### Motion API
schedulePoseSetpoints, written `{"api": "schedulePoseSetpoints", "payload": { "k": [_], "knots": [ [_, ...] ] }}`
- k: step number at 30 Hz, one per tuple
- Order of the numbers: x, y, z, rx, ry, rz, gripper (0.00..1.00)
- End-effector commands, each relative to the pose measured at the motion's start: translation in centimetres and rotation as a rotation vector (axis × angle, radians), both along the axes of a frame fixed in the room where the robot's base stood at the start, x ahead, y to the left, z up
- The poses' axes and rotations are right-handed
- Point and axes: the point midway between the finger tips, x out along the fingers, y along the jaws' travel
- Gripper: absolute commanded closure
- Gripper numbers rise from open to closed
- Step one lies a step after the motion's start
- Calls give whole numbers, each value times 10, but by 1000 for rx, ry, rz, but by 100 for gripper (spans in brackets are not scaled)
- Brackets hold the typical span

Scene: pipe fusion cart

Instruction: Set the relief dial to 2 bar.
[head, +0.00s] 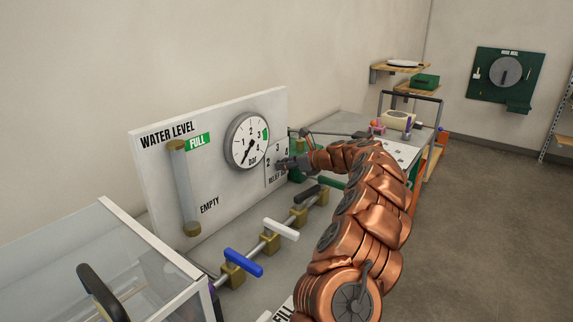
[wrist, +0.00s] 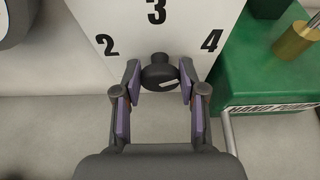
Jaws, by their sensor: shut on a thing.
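The relief dial is a dark round knob (wrist: 158,72) with a short white mark on its lower side. It sits on a white panel with the numbers 2, 3 and 4 around it. The mark is partly seen, and I cannot tell which number the dial is set to. My gripper (wrist: 160,82) is shut on the knob, with a purple pad at each side of it. In the head view my gripper (head: 283,164) is at the panel's right end, and my gripper and arm hide the knob and part of the relief label.
The white panel (head: 165,185) also carries a pressure gauge (head: 247,141), its needle pointing lower left, and a water level tube (head: 184,190). Valves with blue (head: 243,263), white (head: 280,229) and black handles stand below. A green hand pump base (wrist: 262,70) is close on the right.

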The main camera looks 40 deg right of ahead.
Motion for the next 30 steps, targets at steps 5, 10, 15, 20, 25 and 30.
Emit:
{"api": "schedulePoseSetpoints", "payload": {
  "k": [5,10,15,20,25,30],
  "knots": [
    [0,0,0,0,0,0,88],
    [0,0,0,-2,-1,0,94],
    [0,0,-1,-31,-11,-1,94],
    [0,2,-2,-100,-36,0,94],
    [-1,4,-3,-220,-80,2,94],
    [-1,5,-5,-371,-135,1,94]
  ]
}}
